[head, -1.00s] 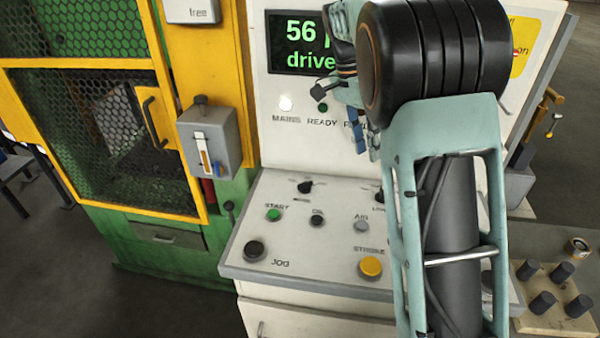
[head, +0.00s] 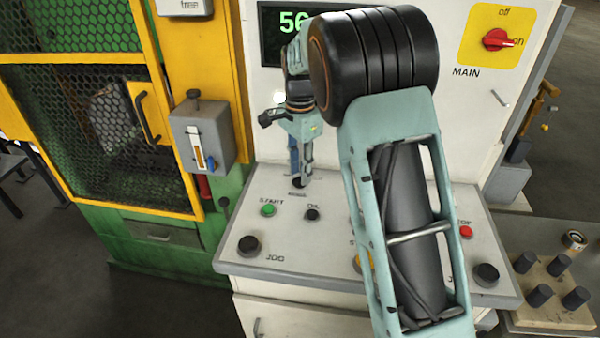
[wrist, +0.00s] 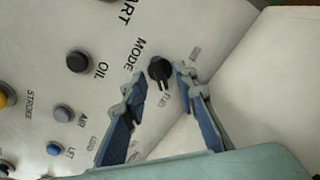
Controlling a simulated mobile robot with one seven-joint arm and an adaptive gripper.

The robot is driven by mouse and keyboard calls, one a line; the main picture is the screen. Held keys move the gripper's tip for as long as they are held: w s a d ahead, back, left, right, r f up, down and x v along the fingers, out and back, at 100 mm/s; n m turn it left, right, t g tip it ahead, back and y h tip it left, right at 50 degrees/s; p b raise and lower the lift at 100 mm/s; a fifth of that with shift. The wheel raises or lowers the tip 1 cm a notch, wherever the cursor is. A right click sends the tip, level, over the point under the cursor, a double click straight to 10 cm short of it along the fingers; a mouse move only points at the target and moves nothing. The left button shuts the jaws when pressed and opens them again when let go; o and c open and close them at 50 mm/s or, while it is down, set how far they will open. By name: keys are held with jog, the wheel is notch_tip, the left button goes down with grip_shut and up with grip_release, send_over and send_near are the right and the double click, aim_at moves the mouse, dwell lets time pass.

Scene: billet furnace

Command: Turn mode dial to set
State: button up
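The mode dial (wrist: 159,70) is a small black knob beside the printed word MODE on the pale sloping panel. A pale mark on it points toward the lower small label in the wrist view, which is too small to read surely. In the head view the dial (head: 299,182) is partly covered by my gripper (head: 301,165), which points down over it. In the wrist view my gripper (wrist: 160,82) is open, with one blue-padded finger on each side of the dial. The dial lies between the fingertips; I cannot tell whether they touch it.
A green START button (head: 268,210) and a black OIL button (head: 312,214) sit close in front of the dial. A black JOG button (head: 249,246) is nearer the left edge. A red MAIN switch (head: 498,39) and a screen (head: 283,25) are on the upright panel behind.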

jog(key=shift+f, duration=0.6)
grip_shut()
